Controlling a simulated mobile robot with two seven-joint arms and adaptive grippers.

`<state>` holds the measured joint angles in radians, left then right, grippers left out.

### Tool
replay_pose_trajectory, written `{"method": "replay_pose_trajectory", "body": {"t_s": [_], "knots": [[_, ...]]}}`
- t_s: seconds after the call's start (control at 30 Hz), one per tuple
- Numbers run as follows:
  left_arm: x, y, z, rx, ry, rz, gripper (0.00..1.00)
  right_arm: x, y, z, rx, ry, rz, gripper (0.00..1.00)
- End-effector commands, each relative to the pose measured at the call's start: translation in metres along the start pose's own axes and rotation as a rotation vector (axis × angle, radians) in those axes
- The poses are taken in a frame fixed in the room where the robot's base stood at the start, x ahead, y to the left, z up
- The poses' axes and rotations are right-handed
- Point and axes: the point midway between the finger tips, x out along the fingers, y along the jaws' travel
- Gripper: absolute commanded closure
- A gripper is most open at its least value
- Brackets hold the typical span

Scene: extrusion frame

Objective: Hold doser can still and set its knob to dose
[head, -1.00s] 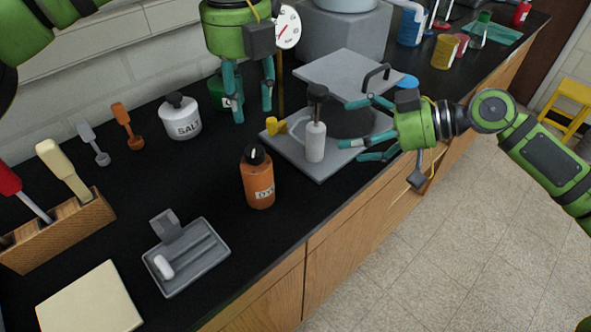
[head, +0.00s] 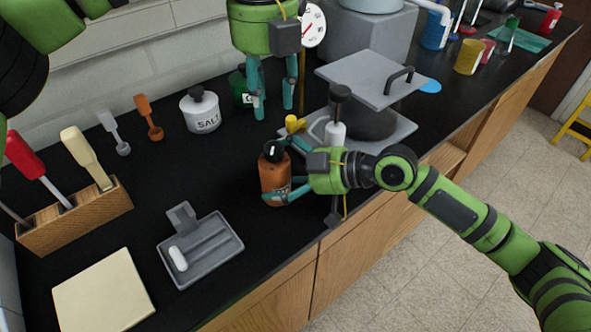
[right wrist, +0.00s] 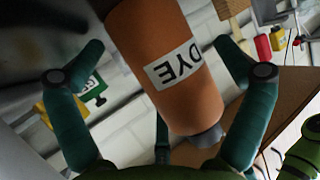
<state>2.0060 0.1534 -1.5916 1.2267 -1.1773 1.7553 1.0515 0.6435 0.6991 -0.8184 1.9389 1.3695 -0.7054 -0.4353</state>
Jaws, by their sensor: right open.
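The doser can looks to be the orange bottle (head: 272,175) with a DYE label, upright on the black counter. Its dark knob (head: 272,151) on top carries a pale mark; I cannot read its setting. My right gripper (head: 276,170) is open, with its fingers on either side of the can. In the right wrist view the can (right wrist: 150,50) stands between the open fingers (right wrist: 158,45), and its DYE label shows; contact is not clear. My left gripper (head: 273,107) is open and empty, pointing down behind and above the can.
A salt jar (head: 201,112) stands behind and left of the can. A grey tray (head: 225,240) lies in front left. A press with grey plates (head: 398,130) and a dark-handled white cylinder (head: 335,131) are close on the right. A wooden block (head: 90,215) holds tools at left.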

Motion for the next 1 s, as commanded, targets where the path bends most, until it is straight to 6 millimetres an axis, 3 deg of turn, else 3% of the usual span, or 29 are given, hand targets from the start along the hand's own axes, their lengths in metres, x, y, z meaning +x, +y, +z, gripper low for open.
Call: {"method": "replay_pose_trajectory", "body": {"t_s": [0.3,0.33,0.47,0.5,0.57,0.63,0.77,1.0], "knots": [[0.000,0.000,0.000,0.000,0.000,0.000,0.61,0.004,0.000,0.000,0.000,-0.001,0.001,0.00],[0.000,0.000,0.000,0.000,0.000,0.000,0.61,0.004,0.000,0.000,0.000,-0.001,0.001,0.04],[0.000,0.000,0.000,0.000,0.000,0.000,0.61,0.004,0.000,0.000,0.000,-0.001,0.001,0.56],[0.000,0.000,0.000,0.000,0.000,0.000,0.61,0.004,0.000,0.000,0.000,-0.001,0.001,0.60],[0.000,0.000,0.000,0.000,0.000,0.000,0.61,0.004,0.000,0.000,0.000,-0.001,0.001,0.60],[0.000,0.000,0.000,-0.003,0.000,0.000,0.42,0.004,0.000,0.000,0.000,-0.001,0.001,0.60],[-0.003,0.000,0.000,-0.075,-0.001,0.001,0.42,0.004,0.000,0.000,0.001,-0.001,0.001,0.60],[-0.014,0.000,0.000,-0.477,-0.002,0.002,0.42,0.004,0.000,0.001,0.001,-0.001,0.001,0.60]]}}
